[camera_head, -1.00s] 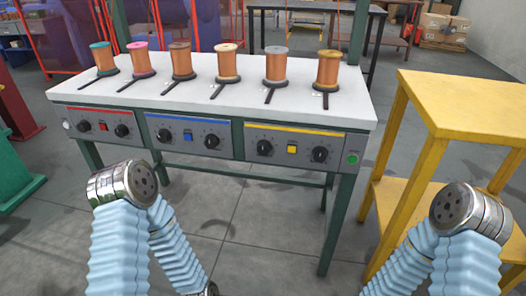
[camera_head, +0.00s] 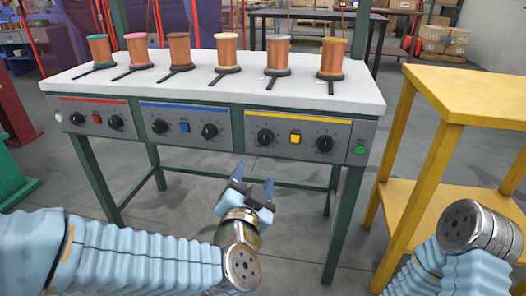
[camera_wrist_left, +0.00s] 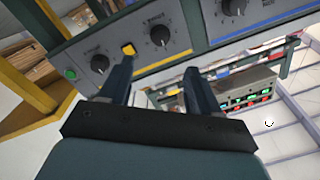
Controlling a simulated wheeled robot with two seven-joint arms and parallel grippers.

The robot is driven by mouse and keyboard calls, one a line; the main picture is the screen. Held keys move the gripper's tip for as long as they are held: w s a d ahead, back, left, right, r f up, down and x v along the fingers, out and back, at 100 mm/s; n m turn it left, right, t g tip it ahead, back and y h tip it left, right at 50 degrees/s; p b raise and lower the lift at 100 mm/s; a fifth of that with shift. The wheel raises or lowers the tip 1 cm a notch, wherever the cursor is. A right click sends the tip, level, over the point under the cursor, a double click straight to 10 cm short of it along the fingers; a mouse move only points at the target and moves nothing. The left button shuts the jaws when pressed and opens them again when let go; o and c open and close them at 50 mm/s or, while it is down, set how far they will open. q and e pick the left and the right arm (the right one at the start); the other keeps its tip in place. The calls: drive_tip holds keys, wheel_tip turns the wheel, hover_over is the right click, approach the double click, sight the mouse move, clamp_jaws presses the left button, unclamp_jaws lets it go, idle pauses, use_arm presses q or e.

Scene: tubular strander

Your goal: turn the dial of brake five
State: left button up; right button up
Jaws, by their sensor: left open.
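Counting from the left, the fifth dial (camera_head: 265,137) is the left black knob on the yellow-striped panel (camera_head: 313,123). It also shows in the left wrist view as the knob (camera_wrist_left: 160,35) nearer the blue panel. Any brake numbers are too small to read. The sixth dial (camera_head: 324,143) is to its right, with a yellow button (camera_head: 295,137) between them. My left gripper (camera_head: 253,180) is open and empty, below and in front of the panel, apart from the knobs. The left wrist view shows both fingers (camera_wrist_left: 156,70) pointing toward the panel. My right gripper is out of view.
The blue-striped panel (camera_head: 185,124) and red-striped panel (camera_head: 97,116) have similar knobs. Wire spools stand on the white tabletop (camera_head: 210,90) above. A green button (camera_head: 360,149) sits at the right end. A yellow table (camera_head: 470,90) stands to the right.

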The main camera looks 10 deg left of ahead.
sight(264, 141)
use_arm(q)
drive_tip(key=w+p, duration=0.8)
drive_tip(key=w, duration=0.5)
drive_tip(key=shift+w+d, duration=0.15)
drive_tip(key=shift+w, duration=0.25)
